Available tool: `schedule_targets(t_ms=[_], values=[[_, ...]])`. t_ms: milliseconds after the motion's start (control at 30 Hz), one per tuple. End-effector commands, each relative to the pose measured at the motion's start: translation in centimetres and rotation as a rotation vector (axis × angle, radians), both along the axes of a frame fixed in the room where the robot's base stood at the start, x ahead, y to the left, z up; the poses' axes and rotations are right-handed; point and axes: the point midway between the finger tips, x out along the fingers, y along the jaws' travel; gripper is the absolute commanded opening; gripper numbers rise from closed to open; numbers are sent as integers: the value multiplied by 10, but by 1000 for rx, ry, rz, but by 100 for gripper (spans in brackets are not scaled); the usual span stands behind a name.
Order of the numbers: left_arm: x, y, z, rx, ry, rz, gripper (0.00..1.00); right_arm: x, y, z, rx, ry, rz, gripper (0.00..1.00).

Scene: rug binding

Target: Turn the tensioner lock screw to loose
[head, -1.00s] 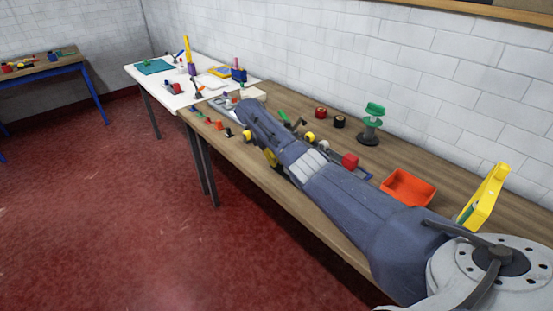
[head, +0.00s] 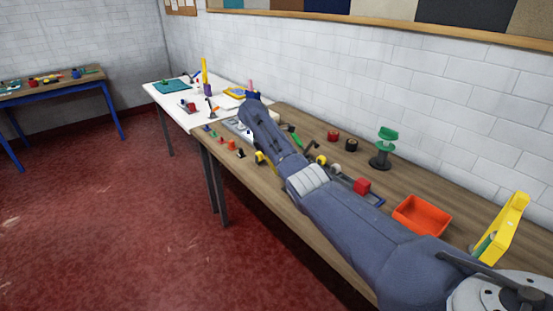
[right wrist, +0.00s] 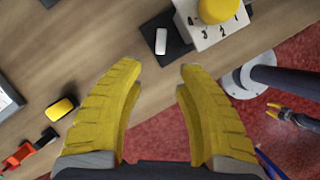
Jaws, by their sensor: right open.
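In the right wrist view my right gripper (right wrist: 160,92) is open and empty, its yellow fingers spread above the wooden bench. Beyond the fingertips are a white block with printed numbers (right wrist: 208,34) and a yellow knob (right wrist: 217,8) on top, and a black plate with a white lever-like piece (right wrist: 161,40). I cannot tell which part is the tensioner lock screw. In the head view my right forearm covers much of the bench and hides most of that gripper. A dark gripper with yellow tips, apparently my left (right wrist: 293,117), shows low at the right of the wrist view; its opening is unclear.
A yellow-and-black piece (right wrist: 62,108) and a red-and-black piece (right wrist: 20,155) lie left of the fingers.

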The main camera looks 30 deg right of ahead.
Motion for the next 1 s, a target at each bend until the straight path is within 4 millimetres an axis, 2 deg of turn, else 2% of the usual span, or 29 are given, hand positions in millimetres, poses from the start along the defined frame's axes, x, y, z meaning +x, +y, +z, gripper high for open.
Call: schedule_targets(t_ms=[100,300,700,733,867,1000], values=[[0,0,0,0,0,0,36,3,6,15,2,-1,1,36],[0,0,0,0,0,0,36,6,11,30,0,0,-1,36],[0,-1,0,0,0,0,36,6,13,36,-1,0,0,36],[0,-1,0,0,0,0,36,6,13,36,-1,0,0,39],[0,-1,0,-1,-1,-1,36,7,17,35,12,-1,0,24],[2,-1,0,-1,-3,-1,36,8,23,33,66,-12,-13,24]])
